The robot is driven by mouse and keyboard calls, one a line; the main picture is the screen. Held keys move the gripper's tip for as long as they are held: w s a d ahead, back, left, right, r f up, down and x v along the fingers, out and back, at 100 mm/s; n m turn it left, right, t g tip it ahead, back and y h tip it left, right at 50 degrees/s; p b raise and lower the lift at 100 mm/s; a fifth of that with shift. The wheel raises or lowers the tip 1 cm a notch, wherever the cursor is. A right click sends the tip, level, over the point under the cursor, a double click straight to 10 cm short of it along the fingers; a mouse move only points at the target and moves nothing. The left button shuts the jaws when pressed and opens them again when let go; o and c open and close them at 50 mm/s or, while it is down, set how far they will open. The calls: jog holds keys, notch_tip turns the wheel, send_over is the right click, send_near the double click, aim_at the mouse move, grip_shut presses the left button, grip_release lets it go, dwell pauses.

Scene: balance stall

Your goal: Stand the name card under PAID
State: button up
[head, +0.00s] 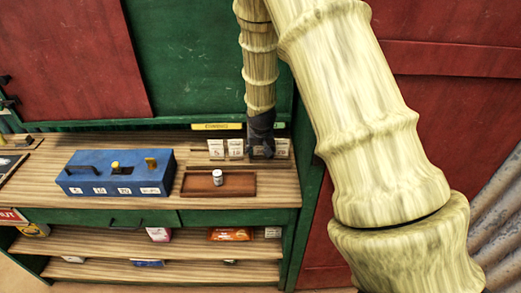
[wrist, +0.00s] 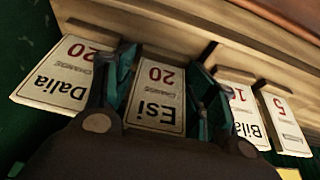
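The name card Esi (wrist: 158,95), white with a red 20, stands between my fingertips in the wrist view. My gripper (wrist: 162,85) has its fingers apart, one at each side edge of this card, very close to it; no firm contact shows. In the head view my gripper (head: 262,138) reaches down to the row of cards at the back of the counter and hides part of the row. A yellow sign (head: 216,126) hangs above the row, its word too small to read. I cannot make out a PAID label.
Neighbouring cards stand close by: Dalia (wrist: 66,78) with 20, a partly covered one (wrist: 243,105), and one with 5 (wrist: 284,115). On the counter are a brown tray (head: 240,190) with a small white jar (head: 217,177), and a blue box (head: 117,174) at the left.

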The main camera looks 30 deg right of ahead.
jog(key=shift+r, duration=0.1)
jog(key=shift+r+p, duration=0.3)
jog(key=shift+r, duration=0.4)
jog(key=b+v, duration=0.2)
jog(key=v, duration=0.9)
jog(key=shift+s+a+r, duration=0.15)
jog(key=shift+r, duration=0.1)
